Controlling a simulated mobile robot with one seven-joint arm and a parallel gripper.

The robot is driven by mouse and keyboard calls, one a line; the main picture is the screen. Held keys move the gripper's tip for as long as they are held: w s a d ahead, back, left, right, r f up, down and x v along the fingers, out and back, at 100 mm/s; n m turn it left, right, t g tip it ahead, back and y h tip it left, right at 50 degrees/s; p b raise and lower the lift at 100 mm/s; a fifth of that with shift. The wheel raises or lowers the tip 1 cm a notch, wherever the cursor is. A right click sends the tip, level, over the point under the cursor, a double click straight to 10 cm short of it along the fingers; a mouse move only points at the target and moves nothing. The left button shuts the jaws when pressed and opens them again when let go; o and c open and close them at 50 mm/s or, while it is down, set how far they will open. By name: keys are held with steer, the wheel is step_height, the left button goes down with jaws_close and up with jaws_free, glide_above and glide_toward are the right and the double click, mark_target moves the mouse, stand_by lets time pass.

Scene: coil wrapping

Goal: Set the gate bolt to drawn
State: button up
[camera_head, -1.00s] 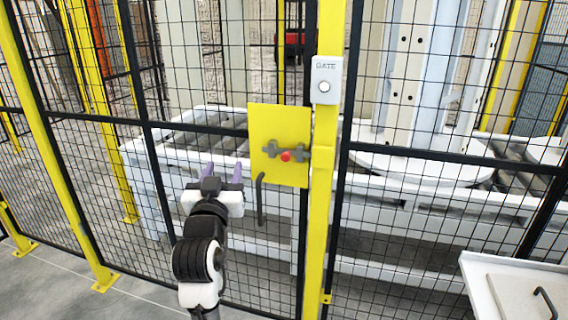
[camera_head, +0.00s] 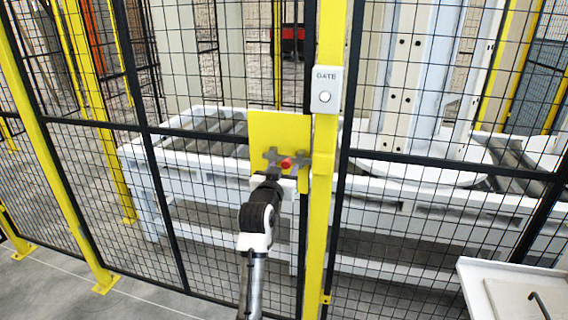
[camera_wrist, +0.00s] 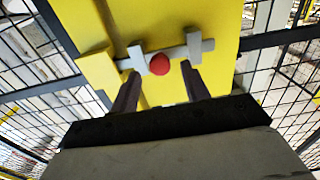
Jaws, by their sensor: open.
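The gate bolt (camera_head: 285,162) is a grey bar with a red knob, held in grey brackets on a yellow plate (camera_head: 262,124) on the gate. In the wrist view the red knob (camera_wrist: 159,64) sits on the bar (camera_wrist: 178,54), close to the left bracket. My gripper (camera_wrist: 158,84) is open, one dark finger on each side of the knob in that view. I cannot tell whether the fingers touch anything. In the head view my gripper (camera_head: 277,170) is just below the bolt and its wrist hides the plate's lower part and the handle.
A yellow post (camera_head: 323,200) stands right beside the plate and carries a white GATE box (camera_head: 326,90). Black mesh panels (camera_head: 430,235) spread to both sides. Behind them is a white roller conveyor (camera_head: 190,160). A pale table (camera_head: 515,290) stands at lower right.

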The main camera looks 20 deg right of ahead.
steer(key=shift+x, duration=0.75)
steer(key=shift+c, duration=0.5)
jaws_close()
